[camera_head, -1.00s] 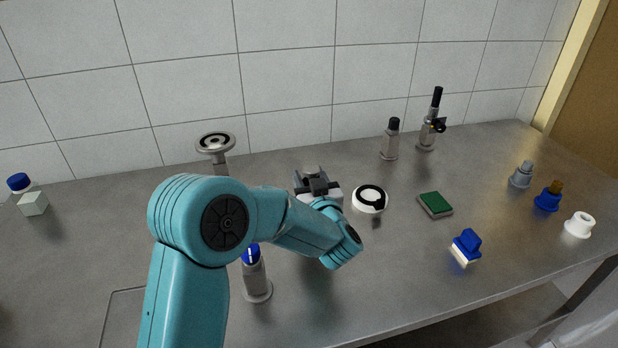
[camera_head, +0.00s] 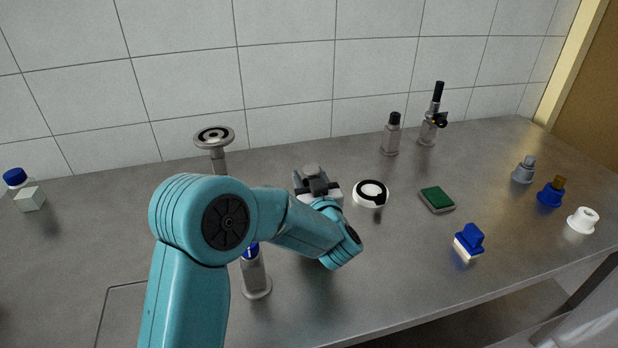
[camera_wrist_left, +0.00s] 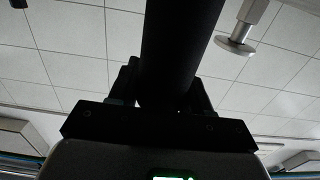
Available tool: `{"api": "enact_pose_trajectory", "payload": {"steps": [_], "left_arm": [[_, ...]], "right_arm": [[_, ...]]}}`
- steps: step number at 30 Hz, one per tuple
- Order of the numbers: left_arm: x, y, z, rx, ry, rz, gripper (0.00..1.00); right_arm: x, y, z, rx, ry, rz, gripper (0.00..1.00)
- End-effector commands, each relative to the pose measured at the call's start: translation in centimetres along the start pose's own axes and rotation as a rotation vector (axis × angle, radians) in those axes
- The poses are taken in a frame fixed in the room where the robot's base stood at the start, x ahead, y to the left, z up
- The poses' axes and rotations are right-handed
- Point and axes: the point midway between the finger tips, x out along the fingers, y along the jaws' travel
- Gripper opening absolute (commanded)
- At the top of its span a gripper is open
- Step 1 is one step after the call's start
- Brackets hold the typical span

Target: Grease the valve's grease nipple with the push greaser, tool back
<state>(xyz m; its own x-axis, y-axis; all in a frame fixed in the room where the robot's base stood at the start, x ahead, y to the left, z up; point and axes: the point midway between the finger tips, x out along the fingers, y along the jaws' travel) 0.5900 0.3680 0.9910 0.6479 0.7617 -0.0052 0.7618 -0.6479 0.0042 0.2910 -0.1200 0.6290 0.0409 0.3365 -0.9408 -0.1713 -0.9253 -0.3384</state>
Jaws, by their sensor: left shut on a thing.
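My left gripper (camera_head: 317,187) is beyond my teal wrist, above the middle of the bench, partly hidden by it. It is shut on a thick cylinder, probably the push greaser, whose grey end (camera_head: 312,170) shows past the fingers. In the left wrist view the held cylinder (camera_wrist_left: 180,45) looks nearly black between the fingers. A grey post with a round disc top (camera_head: 214,138) stands at the back left; a similar disc (camera_wrist_left: 235,46) shows apart from the cylinder in the wrist view. I cannot identify the valve or its nipple surely. My right gripper is not in view.
A blue-capped grey bottle-like part (camera_head: 255,275) stands close behind my arm. A white ring (camera_head: 371,194), green pad (camera_head: 437,199) and blue brush-like block (camera_head: 469,240) lie to the right. Black-topped grey stands (camera_head: 391,135) (camera_head: 429,128) are near the tiled wall. Several small fittings are far right.

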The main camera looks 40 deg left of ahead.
Motion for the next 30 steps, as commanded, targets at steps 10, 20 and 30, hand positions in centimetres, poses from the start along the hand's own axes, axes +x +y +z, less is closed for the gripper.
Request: {"api": "enact_pose_trajectory", "payload": {"steps": [10,20,30], "left_arm": [[-0.03,0.04,-0.02,-0.002,0.003,0.000,0.00],[-0.03,0.03,0.50,-0.001,0.002,0.000,0.77],[-0.30,0.06,0.60,-0.001,0.001,0.002,0.78]], "right_arm": [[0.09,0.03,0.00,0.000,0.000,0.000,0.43],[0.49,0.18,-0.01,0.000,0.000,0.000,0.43],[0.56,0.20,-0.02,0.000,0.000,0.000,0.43]]}}
